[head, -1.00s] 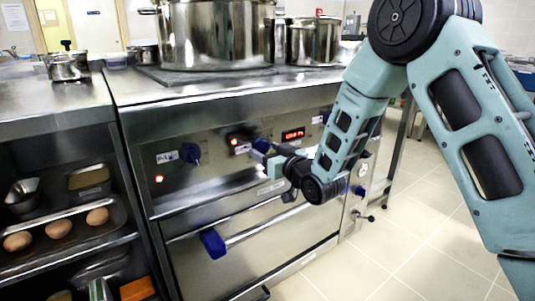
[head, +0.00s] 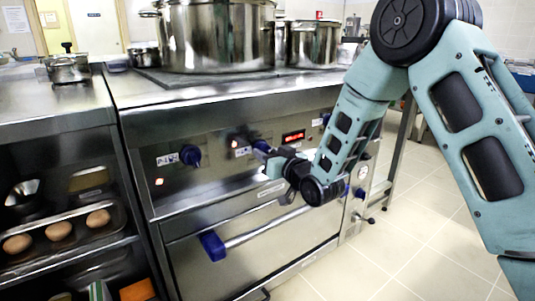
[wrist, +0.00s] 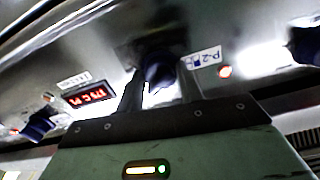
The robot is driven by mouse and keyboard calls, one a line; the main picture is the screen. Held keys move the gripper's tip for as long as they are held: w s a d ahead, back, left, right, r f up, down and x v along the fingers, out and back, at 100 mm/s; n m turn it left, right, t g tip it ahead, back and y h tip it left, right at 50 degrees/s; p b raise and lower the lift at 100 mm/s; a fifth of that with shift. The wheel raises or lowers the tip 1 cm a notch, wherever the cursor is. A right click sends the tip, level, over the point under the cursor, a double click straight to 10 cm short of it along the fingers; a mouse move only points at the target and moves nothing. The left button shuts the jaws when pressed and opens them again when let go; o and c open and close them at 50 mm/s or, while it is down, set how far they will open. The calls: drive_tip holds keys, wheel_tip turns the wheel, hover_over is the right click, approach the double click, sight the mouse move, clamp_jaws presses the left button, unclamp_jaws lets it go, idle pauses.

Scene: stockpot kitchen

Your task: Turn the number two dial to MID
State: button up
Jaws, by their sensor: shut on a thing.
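The number two dial is a dark blue knob on the steel stove front. In the wrist view the dial (wrist: 160,72) sits between my two fingers, with a "P-2" label (wrist: 205,57) and a lit red lamp (wrist: 225,71) to its right. My gripper (wrist: 160,88) is shut on the dial from the front. In the head view my gripper (head: 268,154) is at the panel, and part of the blue dial (head: 261,146) shows beside it. The dial's pointer and position marks are too dark and blurred to read.
Another blue dial (head: 190,155) is to the left and one (head: 325,117) to the right. A red digital display (head: 293,136) lies between. The oven door handle (head: 265,228) runs below the panel. Large pots (head: 215,35) stand on top. The floor at right is clear.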

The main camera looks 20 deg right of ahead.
drive_tip(key=m+p, duration=0.1)
drive_tip(key=m, duration=0.4)
drive_tip(key=m+p, duration=0.2)
drive_tip(key=m, duration=0.3)
drive_tip(key=shift+r+m, duration=0.1)
drive_tip(key=shift+m, duration=0.2)
drive_tip(key=m+p, duration=0.2)
drive_tip(key=m, duration=0.3)
drive_tip(key=shift+m+p, duration=1.25)
drive_tip(key=shift+m, duration=1.15)
drive_tip(key=o, duration=1)
